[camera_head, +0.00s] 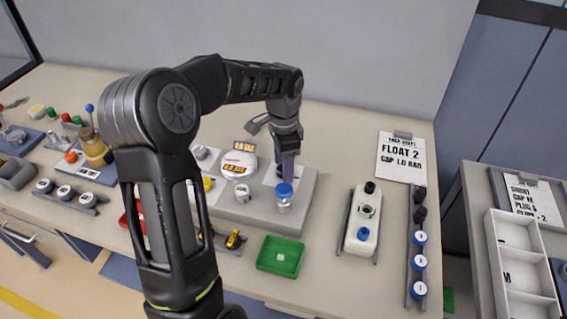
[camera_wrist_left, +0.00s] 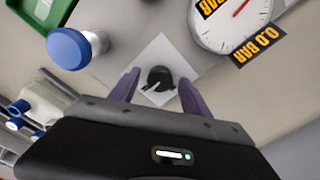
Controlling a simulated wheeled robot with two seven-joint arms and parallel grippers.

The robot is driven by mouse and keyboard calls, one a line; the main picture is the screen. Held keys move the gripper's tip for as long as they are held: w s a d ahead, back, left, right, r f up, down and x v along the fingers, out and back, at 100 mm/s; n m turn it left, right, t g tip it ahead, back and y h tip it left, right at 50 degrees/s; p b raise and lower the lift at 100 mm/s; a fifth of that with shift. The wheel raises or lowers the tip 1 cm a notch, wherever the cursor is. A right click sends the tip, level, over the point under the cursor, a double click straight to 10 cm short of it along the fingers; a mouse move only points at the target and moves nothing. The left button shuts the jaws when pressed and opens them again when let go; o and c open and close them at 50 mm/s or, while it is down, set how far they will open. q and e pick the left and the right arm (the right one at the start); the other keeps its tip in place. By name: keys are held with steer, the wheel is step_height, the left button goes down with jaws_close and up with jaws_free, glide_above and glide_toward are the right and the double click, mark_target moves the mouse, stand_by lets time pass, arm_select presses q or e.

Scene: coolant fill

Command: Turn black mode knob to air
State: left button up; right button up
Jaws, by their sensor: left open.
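The black mode knob (camera_wrist_left: 158,78) sits on a white square plate (camera_wrist_left: 157,52) on the grey unit (camera_head: 310,193). Its pointer ridge lies at a slant in the left wrist view. My left gripper (camera_head: 286,165) points down over the knob in the head view and mostly hides it there. In the left wrist view my left gripper (camera_wrist_left: 158,92) is open, with one purple finger on each side of the knob and a visible gap to both. I cannot read any position marks on the plate. My right gripper is not in view.
A round gauge (camera_head: 238,165) with 0.0 BAR labels stands left of my gripper. A blue-capped cylinder (camera_head: 284,197) stands close in front of it. A green tray (camera_head: 281,257) and a white container (camera_head: 362,222) lie nearer and to the right.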

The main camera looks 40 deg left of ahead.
arm_select(q)
steer(key=shift+f, duration=0.15)
steer(key=shift+c, duration=0.5)
jaws_close()
